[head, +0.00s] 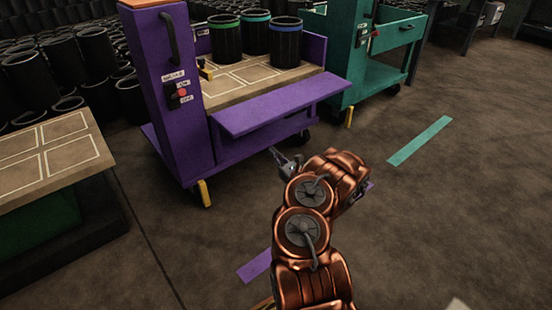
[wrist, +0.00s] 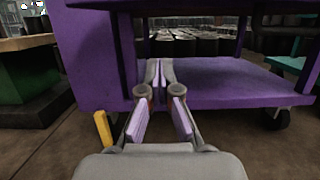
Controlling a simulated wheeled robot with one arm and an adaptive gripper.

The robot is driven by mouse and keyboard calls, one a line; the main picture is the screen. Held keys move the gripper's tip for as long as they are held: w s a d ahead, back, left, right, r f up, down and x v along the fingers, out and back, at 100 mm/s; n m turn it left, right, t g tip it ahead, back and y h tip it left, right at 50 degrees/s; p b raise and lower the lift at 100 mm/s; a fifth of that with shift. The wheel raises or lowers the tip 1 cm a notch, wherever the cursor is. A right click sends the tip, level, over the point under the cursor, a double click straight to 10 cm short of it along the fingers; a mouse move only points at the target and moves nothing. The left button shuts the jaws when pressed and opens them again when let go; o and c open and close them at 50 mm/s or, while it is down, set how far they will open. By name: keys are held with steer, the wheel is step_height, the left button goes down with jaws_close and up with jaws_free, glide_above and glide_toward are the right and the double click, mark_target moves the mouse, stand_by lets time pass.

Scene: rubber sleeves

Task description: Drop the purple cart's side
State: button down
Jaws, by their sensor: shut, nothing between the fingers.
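The purple cart (head: 183,118) stands in front of me in the head view, with a tall end panel at its left. Its near side flap (head: 282,104) is hinged out and down from the deck edge, leaving the deck (head: 245,86) open towards me. A lever switch box with a red knob (head: 181,93) is on the end panel. My gripper (head: 280,156) is low in front of the cart, below the flap, shut and empty. In the wrist view my gripper (wrist: 159,72) points at the cart's lower shelf (wrist: 215,84); the flap is not clearly visible there.
Several black sleeves with green and blue bands (head: 284,38) stand on the deck. A teal cart (head: 385,50) is behind right. A table (head: 50,158) is at left. Yellow wheel pedals (head: 204,193) stick down. Floor at right is clear, with a teal strip (head: 420,140).

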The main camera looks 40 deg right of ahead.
steer(key=w+r+b, duration=0.4)
steer(key=w+r, duration=0.1)
steer(key=shift+w+r, duration=0.25)
steer(key=shift+w, duration=0.1)
stand_by(0.6)
